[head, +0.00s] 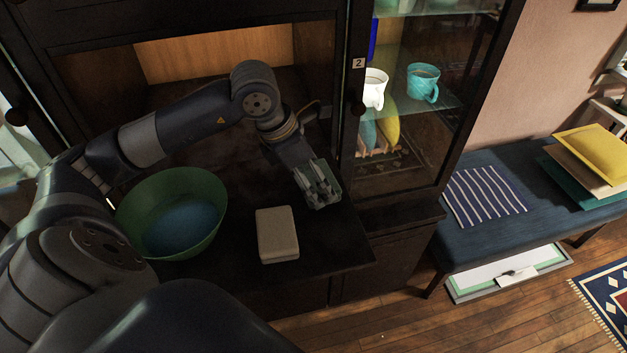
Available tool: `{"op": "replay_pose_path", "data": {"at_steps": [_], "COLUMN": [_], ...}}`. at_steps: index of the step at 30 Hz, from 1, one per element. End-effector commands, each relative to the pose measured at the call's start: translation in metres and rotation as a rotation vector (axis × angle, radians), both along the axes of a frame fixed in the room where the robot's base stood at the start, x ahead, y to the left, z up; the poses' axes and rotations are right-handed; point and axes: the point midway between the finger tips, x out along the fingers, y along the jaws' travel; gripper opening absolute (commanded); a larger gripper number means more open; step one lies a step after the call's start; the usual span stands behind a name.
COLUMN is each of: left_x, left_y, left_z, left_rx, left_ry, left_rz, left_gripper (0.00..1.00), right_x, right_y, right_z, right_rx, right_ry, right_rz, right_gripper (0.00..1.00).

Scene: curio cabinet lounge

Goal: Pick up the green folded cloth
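A flat green piece (572,183), which may be the green folded cloth, lies at the bottom of a stack on the blue bench (470,247) at the right. A tan layer (560,160) and a yellow one (596,152) lie over it, so only its edges show. My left gripper (323,197) hangs over the dark cabinet ledge, far to the left of the stack. My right gripper is not in view.
A green bowl (215,215), blue inside, and a beige box (277,234) stand on the dark ledge (335,248). A glass-door cabinet holds a white mug (375,90) and a teal mug (423,83). A striped cloth (484,196) lies on the bench. A shallow tray (508,271) sits beneath.

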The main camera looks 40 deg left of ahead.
Motion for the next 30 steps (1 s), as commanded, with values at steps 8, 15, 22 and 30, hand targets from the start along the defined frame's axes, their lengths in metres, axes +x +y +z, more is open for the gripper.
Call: {"op": "replay_pose_path", "data": {"at_steps": [8, 15, 22, 30], "left_x": [0.001, 0.001, 0.0, 0.0], "left_y": [0.0, 0.0, 0.0, 0.0], "left_z": [0.044, 0.076, 0.088, 0.089], "left_rx": [0.0, 0.0, 0.002, 0.002], "left_ry": [-0.01, -0.006, -0.001, -0.001], "left_rz": [-0.001, -0.001, 0.001, 0.001], "left_gripper": [0.59, 0.59, 0.59, 0.59], "right_x": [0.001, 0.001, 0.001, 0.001], "right_y": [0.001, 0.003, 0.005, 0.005], "right_z": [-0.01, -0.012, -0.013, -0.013], "right_rx": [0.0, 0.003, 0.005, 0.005], "right_ry": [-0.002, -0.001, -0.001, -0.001], "right_rz": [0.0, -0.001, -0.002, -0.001], "right_gripper": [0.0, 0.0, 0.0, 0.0]}}
